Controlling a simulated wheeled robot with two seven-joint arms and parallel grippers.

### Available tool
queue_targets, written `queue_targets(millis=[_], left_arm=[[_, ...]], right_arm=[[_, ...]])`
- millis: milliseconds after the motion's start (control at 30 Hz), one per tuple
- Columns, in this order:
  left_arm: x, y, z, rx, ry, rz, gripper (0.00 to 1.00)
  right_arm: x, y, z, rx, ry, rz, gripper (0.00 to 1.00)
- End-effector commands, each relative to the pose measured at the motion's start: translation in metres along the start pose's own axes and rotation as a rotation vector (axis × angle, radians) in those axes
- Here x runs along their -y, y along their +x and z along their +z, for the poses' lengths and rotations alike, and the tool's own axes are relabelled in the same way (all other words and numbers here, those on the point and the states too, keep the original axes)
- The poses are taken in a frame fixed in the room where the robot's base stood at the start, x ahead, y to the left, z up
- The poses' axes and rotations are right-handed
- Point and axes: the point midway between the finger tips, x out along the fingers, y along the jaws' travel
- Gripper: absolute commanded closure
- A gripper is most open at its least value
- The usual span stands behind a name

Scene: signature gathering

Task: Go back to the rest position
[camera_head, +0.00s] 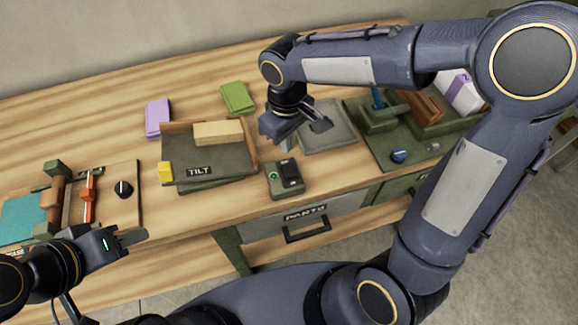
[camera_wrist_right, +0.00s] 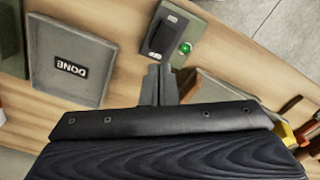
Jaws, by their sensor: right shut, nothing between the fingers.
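My right gripper (camera_head: 290,143) hangs over the table between the tilt tray (camera_head: 210,162) and a grey tray (camera_head: 326,127). In the right wrist view its fingers (camera_wrist_right: 159,84) are together with nothing between them. They point toward the green switch box (camera_head: 287,181), which shows with its green button in the wrist view (camera_wrist_right: 172,45). My left gripper (camera_head: 135,238) is at the lower left, in front of the table's edge, and seems empty. Its finger gap is not clear from this angle.
A tan block (camera_head: 218,132) lies on the tilt tray. Purple (camera_head: 158,117) and green (camera_head: 238,97) blocks lie behind it. A teal pad (camera_head: 24,218) and an orange-handled fixture (camera_head: 88,196) are at left. A green board (camera_head: 400,160) with several items is at right. A drawer (camera_head: 300,222) is below.

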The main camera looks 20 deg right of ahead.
Motion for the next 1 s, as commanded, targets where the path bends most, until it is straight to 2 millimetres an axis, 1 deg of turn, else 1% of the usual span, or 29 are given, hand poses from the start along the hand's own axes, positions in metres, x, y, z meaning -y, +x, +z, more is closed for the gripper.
queue_targets(millis=[300, 367, 433, 467, 567, 700, 833, 900, 1000], left_arm=[[0.000, 0.000, 0.000, 0.000, 0.000, 0.000, 0.64], [0.000, 0.000, 0.000, 0.000, 0.000, 0.000, 0.64], [0.000, 0.000, 0.000, 0.000, 0.000, 0.000, 0.64], [0.000, 0.000, 0.000, 0.000, 0.000, 0.000, 0.64], [0.000, 0.000, 0.000, 0.000, 0.000, 0.000, 0.64], [0.000, 0.000, 0.000, 0.000, 0.000, 0.000, 0.64], [0.000, 0.000, 0.000, 0.000, 0.000, 0.000, 0.64], [0.000, 0.000, 0.000, 0.000, 0.000, 0.000, 0.64], [0.000, 0.000, 0.000, 0.000, 0.000, 0.000, 0.64]], right_arm=[[0.000, 0.000, 0.000, -0.001, 0.001, 0.000, 1.00], [-0.002, -0.002, 0.003, -0.006, 0.010, -0.002, 1.00], [-0.006, -0.008, 0.012, -0.024, 0.038, -0.008, 1.00], [-0.009, -0.012, 0.018, -0.037, 0.056, -0.012, 1.00], [-0.017, -0.027, 0.048, -0.096, 0.145, -0.035, 1.00], [-0.022, -0.044, 0.100, -0.213, 0.310, -0.085, 1.00], [-0.015, -0.050, 0.141, -0.334, 0.458, -0.137, 1.00], [-0.010, -0.051, 0.158, -0.399, 0.528, -0.163, 1.00], [-0.002, -0.049, 0.173, -0.478, 0.605, -0.194, 1.00]])
